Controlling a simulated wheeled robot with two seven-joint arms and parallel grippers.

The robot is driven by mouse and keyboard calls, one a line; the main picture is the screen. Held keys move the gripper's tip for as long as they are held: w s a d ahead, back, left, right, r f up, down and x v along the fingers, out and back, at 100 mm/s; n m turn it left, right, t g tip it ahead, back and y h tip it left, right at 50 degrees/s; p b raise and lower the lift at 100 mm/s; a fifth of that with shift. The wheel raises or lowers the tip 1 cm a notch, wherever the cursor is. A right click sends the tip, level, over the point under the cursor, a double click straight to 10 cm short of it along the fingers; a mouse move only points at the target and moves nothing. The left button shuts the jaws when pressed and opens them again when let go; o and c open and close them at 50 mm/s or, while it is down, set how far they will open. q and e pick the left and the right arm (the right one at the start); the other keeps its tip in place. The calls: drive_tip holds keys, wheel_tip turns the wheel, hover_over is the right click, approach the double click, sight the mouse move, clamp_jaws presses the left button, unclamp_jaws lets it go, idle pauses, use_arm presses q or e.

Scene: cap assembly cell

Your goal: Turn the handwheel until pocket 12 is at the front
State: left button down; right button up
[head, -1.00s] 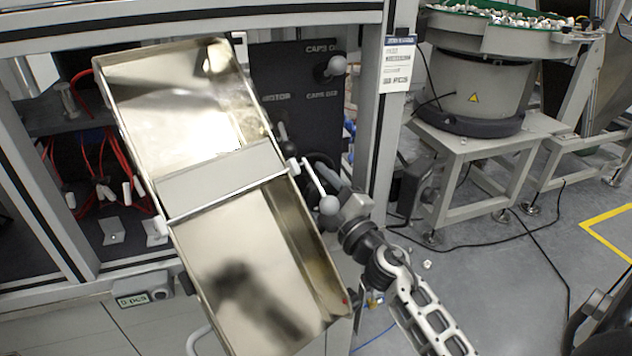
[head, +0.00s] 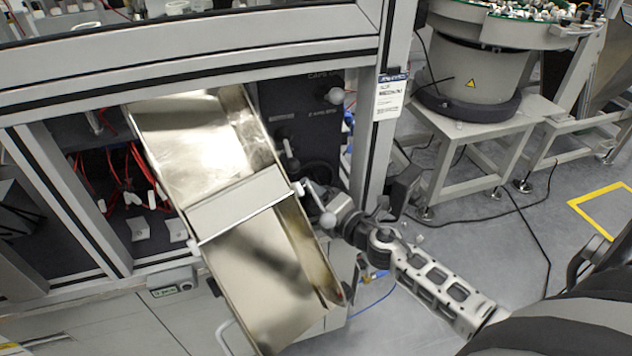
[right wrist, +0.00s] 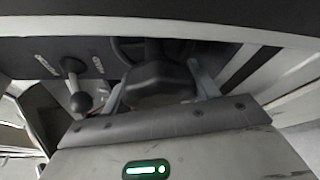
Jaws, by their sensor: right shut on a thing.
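The dark round handwheel (head: 317,176) is on the black panel under the machine frame, partly hidden by the tilted metal chute and my right gripper. My right gripper (head: 335,205) reaches in from the right to the wheel's lower side. In the right wrist view its two grey fingers close on a dark block-like grip (right wrist: 157,83) of the handwheel. The wheel's dark rim (right wrist: 130,48) shows behind the grip. No pocket number can be read, so I cannot tell which pocket is at the front. My left gripper is not in view.
The metal chute (head: 243,203) stands close left of the gripper. A ball-ended lever (head: 328,220) lies right beside the gripper, and another lever (head: 337,96) is above. A frame post (head: 377,150) rises just right.

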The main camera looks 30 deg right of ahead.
drive_tip(key=n+g+h+p, duration=0.1)
drive_tip(key=n+p, duration=0.2)
drive_tip(key=shift+d+n+p, duration=0.15)
drive_tip(key=shift+n+p, duration=0.15)
drive_tip(key=shift+n, duration=0.1)
drive_tip(key=n+h, duration=0.1)
drive_tip(key=n, duration=0.1)
drive_tip(key=n+g+h, duration=0.1)
drive_tip(key=shift+d+f+n+g+h, duration=0.15)
drive_tip(key=shift+f+n+g+h, duration=0.15)
drive_tip(key=shift+n, duration=0.1)
drive_tip(key=o, duration=1)
drive_tip(key=shift+s, duration=0.1)
